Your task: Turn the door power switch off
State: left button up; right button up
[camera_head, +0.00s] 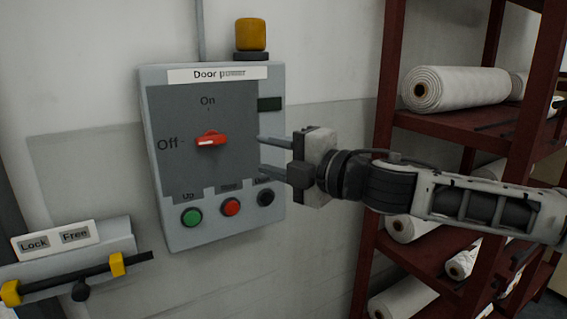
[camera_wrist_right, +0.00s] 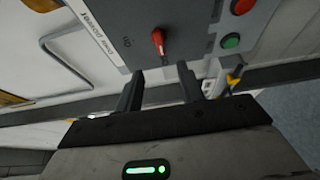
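The grey door power panel (camera_head: 161,180) is on the wall in the head view. Its red switch knob (camera_head: 211,140) lies level, with its white-marked end at the left, toward the "Off" label (camera_head: 167,143). The "On" label (camera_head: 208,100) is above it. The knob also shows in the right wrist view (camera_wrist_right: 158,40), beyond the fingertips. My right gripper (camera_head: 260,154) is open and empty at the panel's right side, apart from the knob. Its two spread fingers show in the right wrist view (camera_wrist_right: 160,70). My left gripper is not in view.
Green (camera_head: 192,217), red (camera_head: 231,207) and black (camera_head: 265,197) buttons sit below the knob. A yellow lamp (camera_head: 251,34) tops the panel. A Lock/Free latch (camera_head: 70,265) is at lower left. A dark red rack (camera_head: 455,150) with white rolls stands at right.

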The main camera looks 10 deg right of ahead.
jog(key=shift+v, duration=1.15)
jog(key=shift+f, duration=0.1)
jog(key=s+a+f+m, duration=0.2)
jog(key=a+f+m, duration=0.1)
jog(key=f, duration=0.3)
jog(key=s+a+f+m+g, duration=0.1)
jog(key=s+a+f+m, duration=0.2)
jog(key=f, duration=0.4)
jog(key=s+a+f+m, duration=0.1)
jog(key=a+f+m, duration=0.25)
jog(key=f, duration=0.25)
jog(key=s+d+f+m+g+h, duration=0.1)
jog(key=s+d+f+m+h, duration=0.2)
jog(key=s+f, duration=0.3)
jog(key=s+d+f+m+h, duration=0.3)
jog(key=s+d+f+m, duration=0.3)
jog(key=f, duration=0.6)
jog(key=s+d+f+m+g+h, duration=0.1)
jog(key=s+d+f+m+h, duration=0.1)
jog(key=s+d+f+m, duration=0.3)
notch_tip(320, 180, down, 4)
jog(key=shift+s+r+g+h, duration=0.1)
jog(key=shift+s+g+h, duration=0.2)
jog(key=shift+s+h, duration=0.15)
